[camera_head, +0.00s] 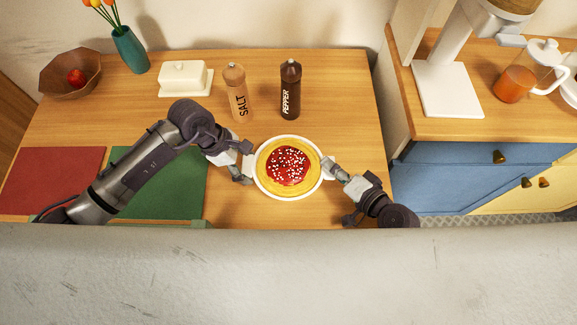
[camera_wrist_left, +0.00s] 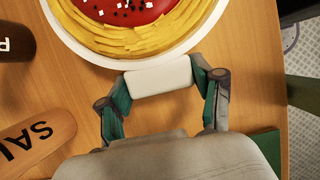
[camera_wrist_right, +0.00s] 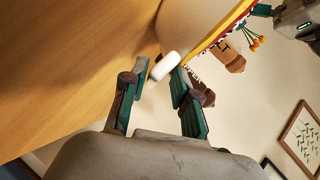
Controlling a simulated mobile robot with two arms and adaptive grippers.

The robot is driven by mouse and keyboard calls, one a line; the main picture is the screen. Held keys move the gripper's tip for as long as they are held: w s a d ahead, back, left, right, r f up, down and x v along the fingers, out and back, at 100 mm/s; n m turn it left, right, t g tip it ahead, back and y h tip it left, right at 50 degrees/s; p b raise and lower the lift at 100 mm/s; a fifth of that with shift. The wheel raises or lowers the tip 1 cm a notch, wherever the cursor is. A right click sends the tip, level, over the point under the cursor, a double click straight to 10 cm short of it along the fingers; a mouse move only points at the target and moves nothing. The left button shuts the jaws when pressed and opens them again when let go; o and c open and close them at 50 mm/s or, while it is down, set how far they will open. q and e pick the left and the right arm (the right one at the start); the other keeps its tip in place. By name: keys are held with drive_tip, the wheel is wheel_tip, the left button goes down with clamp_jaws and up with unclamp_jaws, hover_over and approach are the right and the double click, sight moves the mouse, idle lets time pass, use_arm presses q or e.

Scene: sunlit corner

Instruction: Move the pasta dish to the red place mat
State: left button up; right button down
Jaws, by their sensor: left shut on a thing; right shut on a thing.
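The pasta dish (camera_head: 288,167) is a round white dish of yellow pasta with red sauce and white bits, on or just above the wooden table right of the middle; I cannot tell which. It has white handles at both sides. My left gripper (camera_head: 245,166) is shut on its left handle (camera_wrist_left: 158,77). My right gripper (camera_head: 331,168) is shut on its right handle (camera_wrist_right: 163,66). The dish looks level. The red place mat (camera_head: 50,180) lies flat at the table's left end, with its right edge partly behind my left arm.
A green mat (camera_head: 185,185) lies between the red mat and the dish, under my left arm. Behind stand a salt mill (camera_head: 236,92), pepper mill (camera_head: 290,90), butter dish (camera_head: 185,77), vase (camera_head: 130,48) and fruit bowl (camera_head: 70,72). A counter (camera_head: 420,125) stands right.

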use_arm(q)
clamp_jaws()
drive_tip(key=shift+r, duration=0.1)
